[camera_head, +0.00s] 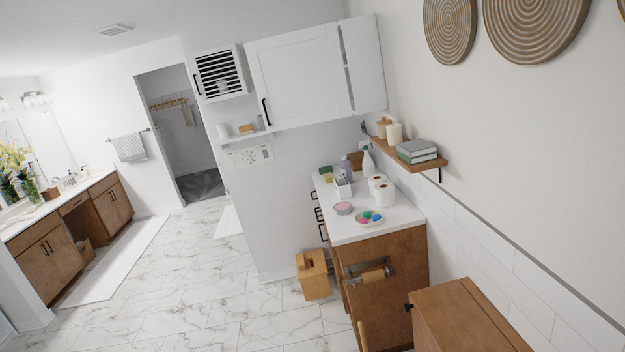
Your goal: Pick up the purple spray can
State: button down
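A slim purple container (346,168), which looks like the purple spray can, stands upright at the back of the white counter (347,231) in the middle right of the view. A white box (343,188) in front hides its lower part. A pale spray bottle (368,161) stands just to its right. My gripper does not show in this view, and the counter is some distance away.
White paper rolls (385,195), a pink tin (343,208) and a dish of coloured pieces (369,218) stand on the counter. A wooden shelf (432,164) juts out above it. A wooden bin (313,275) and brown cabinet (468,320) flank it. The marble floor (185,285) is open.

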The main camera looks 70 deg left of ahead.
aim_at(345, 165)
jog(key=u, duration=1.85)
jog(key=j+u, duration=0.15)
jog(key=u, duration=0.3)
jog(key=j+u, duration=0.1)
jog(key=u, duration=0.3)
jog(key=i+j+u, duration=0.1)
jog(key=u, duration=0.35)
jog(key=i+j+u, duration=0.25)
jog(key=i+u, duration=0.25)
jog(key=i+l+z, duration=0.15)
jog(key=i+z, duration=0.5)
jog(key=i, duration=0.25)
jog(key=i+j+z, duration=0.1)
jog(key=i+z, duration=0.25)
jog(key=i+j+z, duration=0.1)
jog(key=i+z, duration=0.2)
jog(key=i, duration=2.05)
jog(key=i+z, duration=0.15)
jog(key=i, duration=0.4)
jog(key=i+j+z, duration=0.2)
jog(key=i, duration=0.3)
jog(key=i+z, duration=0.15)
jog(key=z, duration=0.25)
jog(key=i+z, duration=0.2)
jog(key=z, duration=0.2)
jog(key=i+j+z, duration=0.1)
jog(key=z, duration=0.25)
